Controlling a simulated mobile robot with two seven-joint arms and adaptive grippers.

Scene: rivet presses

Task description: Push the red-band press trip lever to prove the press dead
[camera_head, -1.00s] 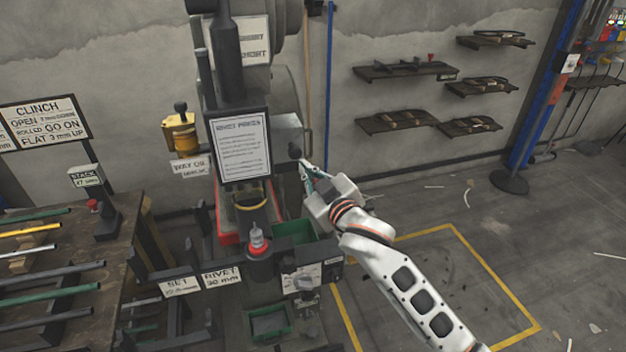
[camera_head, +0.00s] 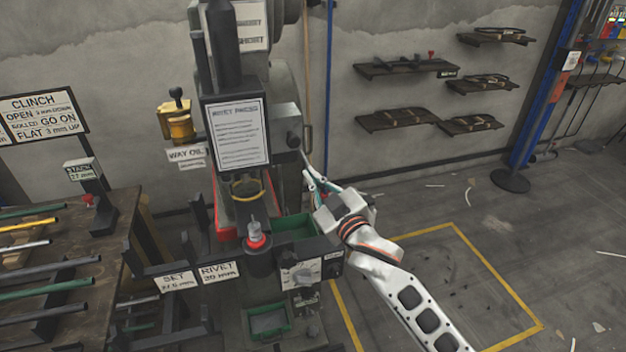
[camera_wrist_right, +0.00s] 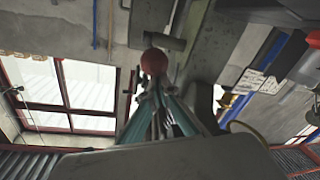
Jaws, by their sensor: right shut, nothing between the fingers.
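The rivet press (camera_head: 237,136) stands at the centre-left, with a text plate on its front and red along its lower bed (camera_head: 219,215). A short dark knob (camera_head: 293,140) sticks out from its right side; I cannot tell whether it is the trip lever. My right gripper (camera_head: 306,166) is shut and empty, its teal fingers just below and right of that knob. In the right wrist view, a reddish ball knob (camera_wrist_right: 154,62) sits just beyond the shut fingertips (camera_wrist_right: 152,84); contact is unclear. My left gripper is out of view.
A post with a red ring (camera_head: 256,241) and green bins (camera_head: 294,226) stand in front of the press. A bench with coloured rods (camera_head: 60,250) is at the left. The yellow-outlined floor (camera_head: 470,280) at the right is open.

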